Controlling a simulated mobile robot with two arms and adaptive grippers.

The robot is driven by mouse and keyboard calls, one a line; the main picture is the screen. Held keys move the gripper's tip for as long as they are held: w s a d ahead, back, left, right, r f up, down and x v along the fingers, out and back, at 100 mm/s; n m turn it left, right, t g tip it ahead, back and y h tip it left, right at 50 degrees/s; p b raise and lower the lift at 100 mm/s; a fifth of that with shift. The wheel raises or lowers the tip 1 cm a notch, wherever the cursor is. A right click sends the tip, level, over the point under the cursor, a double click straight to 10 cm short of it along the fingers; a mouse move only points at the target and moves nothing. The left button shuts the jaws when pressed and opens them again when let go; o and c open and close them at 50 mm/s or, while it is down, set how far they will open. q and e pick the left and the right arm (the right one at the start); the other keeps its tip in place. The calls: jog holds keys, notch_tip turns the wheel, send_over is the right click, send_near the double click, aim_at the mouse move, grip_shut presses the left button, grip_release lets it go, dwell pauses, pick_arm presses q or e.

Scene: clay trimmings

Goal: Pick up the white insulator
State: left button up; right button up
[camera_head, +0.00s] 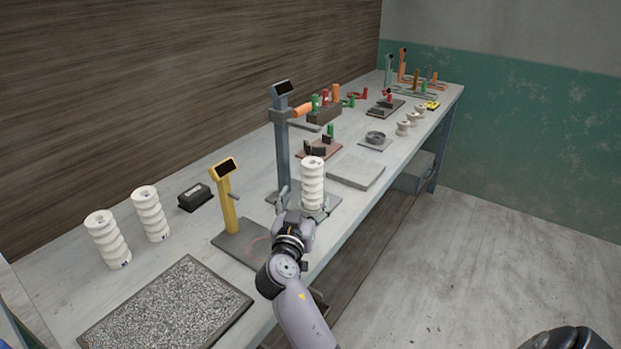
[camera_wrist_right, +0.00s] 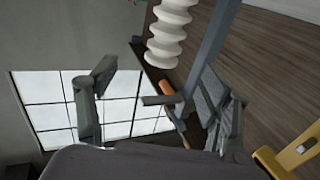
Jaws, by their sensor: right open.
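A white ribbed insulator (camera_head: 313,183) stands upright on the base plate of a grey-blue post gauge, just to the right of the post (camera_head: 282,150). My right gripper (camera_head: 304,206) is open at the near side of this insulator, low down, with a finger toward either side. In the right wrist view the insulator (camera_wrist_right: 168,32) shows ahead of the open fingers (camera_wrist_right: 155,82), nearer the right finger. I cannot tell whether they touch. Two more white insulators stand on the bench at the left, one (camera_head: 107,238) nearer and one (camera_head: 151,214) behind it. My left gripper is not seen.
A yellow post gauge (camera_head: 228,200) stands left of my right arm, also seen in the right wrist view (camera_wrist_right: 290,160). A black box (camera_head: 195,197) and a speckled mat (camera_head: 170,312) lie at the left. A grey slab (camera_head: 356,172) and several small fixtures lie farther along the bench.

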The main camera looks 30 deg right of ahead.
aim_at(310, 179)
jog(key=p+x, duration=0.1)
jog(key=x, duration=0.5)
jog(key=shift+w+d+f, duration=0.1)
jog(key=shift+w+d, duration=0.1)
jog(key=shift+w, duration=0.2)
jog(key=shift+w+d, duration=0.5)
jog(key=shift+d, duration=0.1)
jog(key=x, duration=0.3)
jog(key=shift+w+a, duration=0.15)
jog(key=shift+w, duration=0.25)
jog(key=shift+w+d+f, duration=0.1)
jog(key=shift+w+d, duration=0.25)
jog(key=shift+d, duration=0.05)
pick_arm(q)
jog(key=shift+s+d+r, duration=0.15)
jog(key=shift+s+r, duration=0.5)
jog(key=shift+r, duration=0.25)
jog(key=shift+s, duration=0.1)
pick_arm(e)
jog(key=shift+c, duration=0.5)
jog(key=shift+c, duration=0.7)
grip_shut()
